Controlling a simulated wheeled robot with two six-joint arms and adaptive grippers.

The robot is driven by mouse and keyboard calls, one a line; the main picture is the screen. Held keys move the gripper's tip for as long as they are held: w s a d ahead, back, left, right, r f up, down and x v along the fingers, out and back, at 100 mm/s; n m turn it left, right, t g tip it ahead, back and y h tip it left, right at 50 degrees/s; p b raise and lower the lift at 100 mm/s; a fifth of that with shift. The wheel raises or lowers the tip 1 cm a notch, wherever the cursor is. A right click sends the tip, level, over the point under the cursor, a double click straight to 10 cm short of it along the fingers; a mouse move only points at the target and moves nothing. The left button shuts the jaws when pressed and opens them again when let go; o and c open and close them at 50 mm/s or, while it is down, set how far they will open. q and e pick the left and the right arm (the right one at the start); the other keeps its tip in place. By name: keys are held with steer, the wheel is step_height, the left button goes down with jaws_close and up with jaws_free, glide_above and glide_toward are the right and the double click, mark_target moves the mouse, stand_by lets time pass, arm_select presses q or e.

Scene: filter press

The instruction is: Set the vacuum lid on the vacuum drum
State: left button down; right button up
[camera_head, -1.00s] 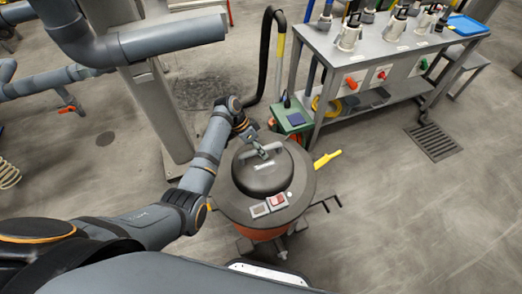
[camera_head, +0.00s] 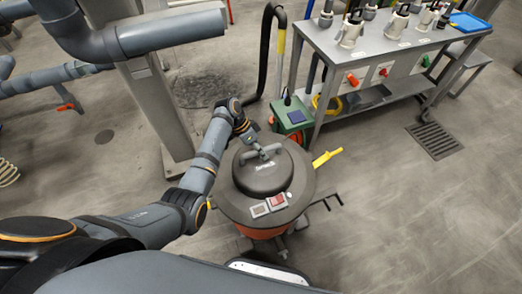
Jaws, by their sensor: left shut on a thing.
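The vacuum lid (camera_head: 263,181) is a dark round cover with a domed top, a grey handle, and red and grey switches on its front. It sits over the orange vacuum drum (camera_head: 262,233), which shows only as a strip below the lid's rim. Whether the lid is fully seated cannot be told from this angle. My left gripper (camera_head: 255,150) comes in from the upper left and is shut on the lid's handle. The fingertips are small in the view. My right gripper does not show.
A grey metal bench (camera_head: 385,45) with several pale vessels stands at the upper right. A green box (camera_head: 292,117) stands just behind the drum. A black hose (camera_head: 265,55) and a grey column (camera_head: 158,105) are behind. A floor grate (camera_head: 434,141) lies right.

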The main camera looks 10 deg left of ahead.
arm_select(q)
steer(key=shift+w, duration=0.1)
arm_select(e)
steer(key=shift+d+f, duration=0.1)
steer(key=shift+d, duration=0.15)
arm_select(q)
steer(key=c, duration=1.1)
jaws_free()
steer(key=shift+s+f, duration=0.2)
steer(key=shift+f, duration=0.05)
steer(key=v, duration=1.2)
steer(key=shift+r, duration=0.15)
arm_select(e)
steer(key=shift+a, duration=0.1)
arm_select(q)
steer(key=shift+w, duration=0.1)
